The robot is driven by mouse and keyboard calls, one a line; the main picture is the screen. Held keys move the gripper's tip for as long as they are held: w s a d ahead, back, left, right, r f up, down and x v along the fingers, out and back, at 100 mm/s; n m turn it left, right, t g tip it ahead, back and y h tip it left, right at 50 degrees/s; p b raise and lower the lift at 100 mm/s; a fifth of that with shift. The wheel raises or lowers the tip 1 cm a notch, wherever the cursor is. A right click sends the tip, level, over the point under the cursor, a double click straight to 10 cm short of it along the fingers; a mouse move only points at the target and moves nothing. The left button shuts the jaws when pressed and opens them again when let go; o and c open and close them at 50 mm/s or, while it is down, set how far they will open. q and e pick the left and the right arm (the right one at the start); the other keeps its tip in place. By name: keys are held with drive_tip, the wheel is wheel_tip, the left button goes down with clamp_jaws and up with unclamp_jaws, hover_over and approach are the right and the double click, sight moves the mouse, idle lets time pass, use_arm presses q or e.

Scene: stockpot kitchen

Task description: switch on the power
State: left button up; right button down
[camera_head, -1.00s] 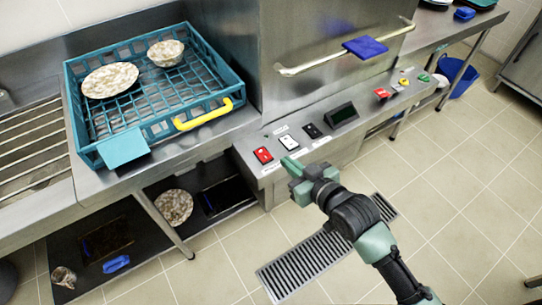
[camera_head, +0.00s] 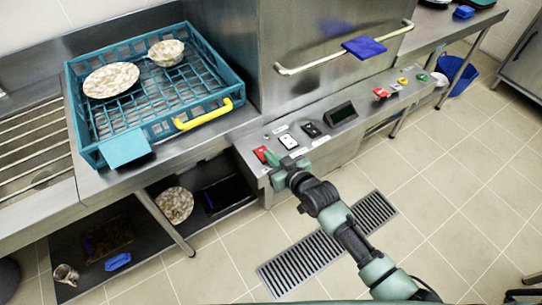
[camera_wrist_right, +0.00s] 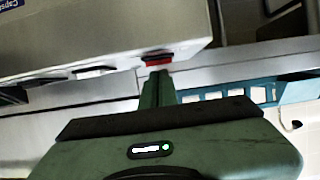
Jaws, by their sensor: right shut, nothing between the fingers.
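The control panel (camera_head: 325,128) runs along the front of the steel machine. The red switch (camera_head: 260,153) is at its left end, with a white switch (camera_head: 289,141) and a black switch (camera_head: 311,129) to the right. My right gripper (camera_head: 271,158) is shut and empty, its fingertips right at the red switch and hiding part of it. In the right wrist view the red switch (camera_wrist_right: 157,58) is just beyond the closed fingertips (camera_wrist_right: 158,76). I cannot tell whether they touch it or which way it is set. My left gripper is not in view.
A teal dish crate (camera_head: 158,130) with a plate (camera_head: 111,80) and a bowl (camera_head: 167,52) stands left of the machine. The floor in front is clear around a drain grate (camera_head: 325,243).

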drive_tip(key=shift+f, duration=0.15)
drive_tip(key=shift+s+f, duration=0.1)
drive_tip(key=shift+f, duration=0.35)
drive_tip(key=shift+r, duration=0.1)
drive_tip(key=shift+r+p, duration=0.7)
drive_tip(key=shift+r, duration=0.1)
